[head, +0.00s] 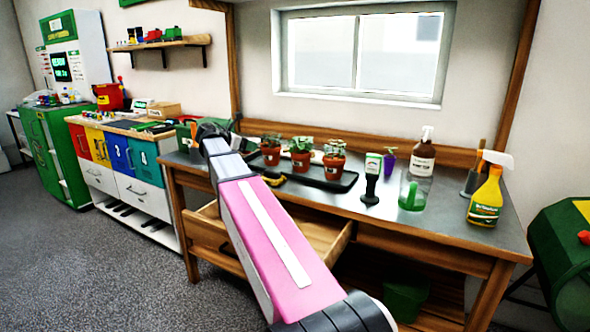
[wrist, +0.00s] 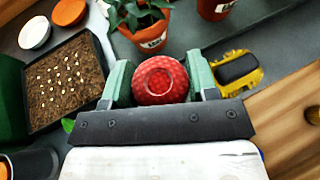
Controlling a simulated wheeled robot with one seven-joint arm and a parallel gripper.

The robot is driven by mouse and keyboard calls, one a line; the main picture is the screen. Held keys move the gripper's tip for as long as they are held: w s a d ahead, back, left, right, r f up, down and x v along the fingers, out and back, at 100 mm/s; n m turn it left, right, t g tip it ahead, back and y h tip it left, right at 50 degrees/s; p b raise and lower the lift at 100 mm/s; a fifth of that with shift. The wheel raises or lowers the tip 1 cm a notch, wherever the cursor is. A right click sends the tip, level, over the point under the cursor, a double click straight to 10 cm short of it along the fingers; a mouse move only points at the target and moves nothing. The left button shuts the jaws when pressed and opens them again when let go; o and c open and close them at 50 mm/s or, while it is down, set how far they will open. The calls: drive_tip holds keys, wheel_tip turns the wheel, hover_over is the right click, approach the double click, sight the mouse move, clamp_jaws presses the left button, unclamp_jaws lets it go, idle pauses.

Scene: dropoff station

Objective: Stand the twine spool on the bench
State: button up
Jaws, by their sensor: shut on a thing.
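My gripper (wrist: 160,76) is shut on a red, textured round thing, which I take to be the twine spool (wrist: 160,82). In the wrist view it sits between the two green fingers, with a round end facing the camera. I cannot tell whether it touches the bench below. The bench (head: 442,208) has a grey top and wooden frame. In the head view my gripper (head: 212,130) is over the bench's left end, mostly hidden by my pink arm, and the spool is not visible there.
Potted plants (head: 301,152) stand in a black tray (head: 330,180). A yellow-and-black tool (wrist: 238,72) lies right of the gripper; a seed tray (wrist: 62,82) is on its left. A bench drawer (head: 325,232) stands open. Bottles, including a yellow sprayer (head: 486,200), occupy the right end.

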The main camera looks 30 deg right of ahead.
drive_tip(key=shift+w+f, duration=0.15)
drive_tip(key=shift+f, duration=4.8)
drive_tip(key=shift+f, duration=0.15)
drive_tip(key=o, duration=0.9)
drive_tip(key=shift+a+r, duration=0.15)
drive_tip(key=shift+r, duration=0.1)
drive_tip(key=v, duration=1.1)
drive_tip(key=shift+a+r, duration=0.2)
drive_tip(key=shift+a, duration=0.05)
